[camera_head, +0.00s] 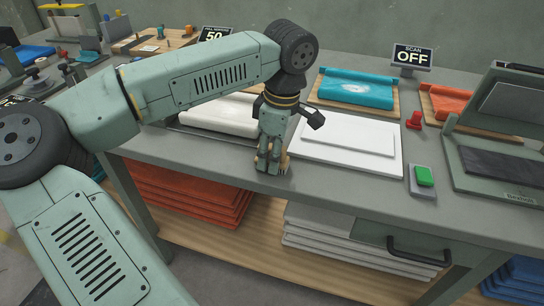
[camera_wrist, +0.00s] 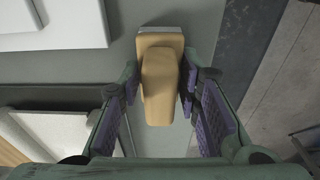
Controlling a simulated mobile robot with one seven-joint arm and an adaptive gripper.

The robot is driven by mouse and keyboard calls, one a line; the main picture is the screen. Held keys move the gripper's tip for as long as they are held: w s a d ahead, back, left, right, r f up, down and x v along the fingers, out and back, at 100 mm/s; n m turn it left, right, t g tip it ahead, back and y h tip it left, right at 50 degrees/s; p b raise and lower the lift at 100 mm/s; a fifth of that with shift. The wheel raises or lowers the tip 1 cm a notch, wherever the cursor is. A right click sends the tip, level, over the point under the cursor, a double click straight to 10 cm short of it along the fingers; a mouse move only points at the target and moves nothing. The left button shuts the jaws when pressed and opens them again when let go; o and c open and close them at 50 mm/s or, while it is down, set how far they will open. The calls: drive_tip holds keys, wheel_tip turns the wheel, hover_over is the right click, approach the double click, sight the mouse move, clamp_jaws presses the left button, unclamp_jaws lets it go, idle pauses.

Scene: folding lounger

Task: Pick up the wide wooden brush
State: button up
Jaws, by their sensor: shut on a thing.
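The wide wooden brush (camera_wrist: 160,82) is tan, with a pale grey strip at its far end. In the wrist view it lies between the two purple-padded fingers of my gripper (camera_wrist: 160,95), which is shut on it. In the head view my gripper (camera_head: 270,160) points down at the front part of the grey workbench. Only a small tan bit of the brush (camera_head: 285,160) shows beside the fingers; the rest is hidden. I cannot tell whether the brush touches the bench top.
The workbench (camera_head: 340,185) carries a white board (camera_head: 388,158) right of my gripper and a white roll (camera_head: 220,112) behind it. A green button box (camera_head: 424,176), a red stamp-like piece (camera_head: 414,120) and a press (camera_head: 500,160) stand further right. The bench's front edge is close.

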sight(271, 148)
drive_tip(key=shift+r, duration=0.15)
drive_tip(key=shift+r, duration=0.25)
drive_tip(key=r, duration=0.1)
drive_tip(key=r+b, duration=0.1)
drive_tip(key=shift+s+r, duration=0.3)
drive_tip(key=shift+s, duration=0.05)
drive_tip(key=s+r+b, duration=0.1)
drive_tip(key=s+b, duration=0.2)
drive_tip(key=s, duration=1.2)
drive_tip(key=shift+s+a+r+b, duration=0.15)
drive_tip(key=shift+a+r+b, duration=0.2)
drive_tip(key=shift+a, duration=0.1)
drive_tip(key=o, duration=0.7)
drive_tip(key=c, duration=0.5)
